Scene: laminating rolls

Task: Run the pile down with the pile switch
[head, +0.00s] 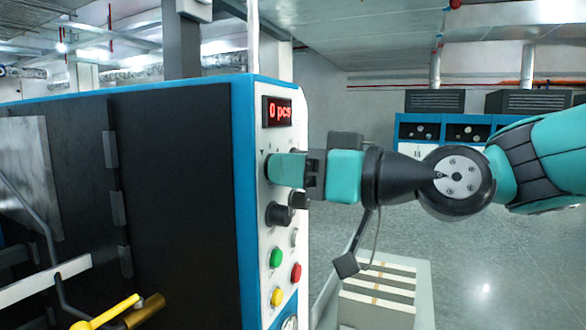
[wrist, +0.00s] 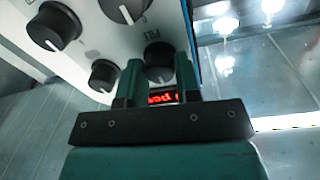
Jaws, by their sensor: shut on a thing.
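The pile switch is a dark round knob (wrist: 160,58) in the wrist view, with an upside-down label beside it that seems to read PILE. My gripper (wrist: 158,78) is shut on this knob, one teal finger on each side. In the head view my gripper (head: 275,168) reaches the white control panel (head: 271,185) from the right, just below the red display (head: 279,112), which reads "0 pcs". There the gripper hides the knob. The knob's pointer direction cannot be made out.
Below my gripper are another dark knob (head: 277,214), a green button (head: 276,257), a red button (head: 296,271) and a yellow button (head: 277,297). A yellow lever (head: 105,312) sticks out at lower left. A pale slatted stack (head: 378,292) stands at lower right. Floor beyond is clear.

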